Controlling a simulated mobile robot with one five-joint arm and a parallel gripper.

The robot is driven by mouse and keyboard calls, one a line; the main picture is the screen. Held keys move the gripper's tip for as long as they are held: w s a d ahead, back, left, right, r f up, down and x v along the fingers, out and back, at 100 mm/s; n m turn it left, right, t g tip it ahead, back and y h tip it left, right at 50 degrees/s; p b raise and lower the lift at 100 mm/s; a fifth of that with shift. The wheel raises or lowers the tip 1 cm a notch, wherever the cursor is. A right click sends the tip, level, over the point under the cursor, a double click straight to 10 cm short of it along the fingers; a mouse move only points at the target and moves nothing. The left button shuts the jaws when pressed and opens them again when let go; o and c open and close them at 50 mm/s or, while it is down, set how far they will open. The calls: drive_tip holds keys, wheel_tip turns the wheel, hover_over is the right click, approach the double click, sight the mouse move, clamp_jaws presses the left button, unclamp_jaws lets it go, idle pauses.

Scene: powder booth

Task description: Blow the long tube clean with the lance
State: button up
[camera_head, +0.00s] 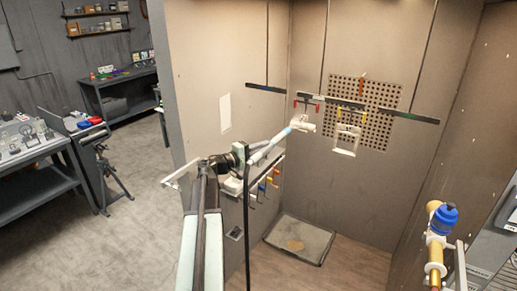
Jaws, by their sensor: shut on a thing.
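My gripper (240,160) is at the end of my arm, in front of the booth's left wall. It is small and dark here, and its fingertips are hard to make out. It is shut on what looks like the lance (267,149), a pale rod slanting up and right to a light-blue end. That end appears close to a small white part (304,123) below red hooks. I cannot tell whether they touch, or whether this part is the long tube's end. A white frame-shaped part (345,141) hangs from yellow hooks to the right.
A dark overhead rail (405,116) crosses the booth before a perforated panel (388,95). Coloured hooks (262,185) line the left wall. A dark floor tray (300,240) lies below. A brass, blue-capped device (437,230) stands at right. Workbenches stand outside left, with open floor between.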

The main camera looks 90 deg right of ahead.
drive_tip(key=s+a, duration=0.3)
drive_tip(key=s, duration=0.3)
drive_tip(key=shift+s+a, duration=0.25)
drive_tip(key=shift+a, duration=0.05)
idle(0.3)
drive_tip(key=shift+f, duration=0.1)
drive_tip(key=shift+f+b, duration=2.1)
drive_tip(key=shift+b, duration=0.05)
drive_tip(key=shift+w, duration=0.1)
drive_tip(key=w+d, duration=0.7)
drive_tip(key=w, duration=0.5)
drive_tip(key=shift+w, duration=0.3)
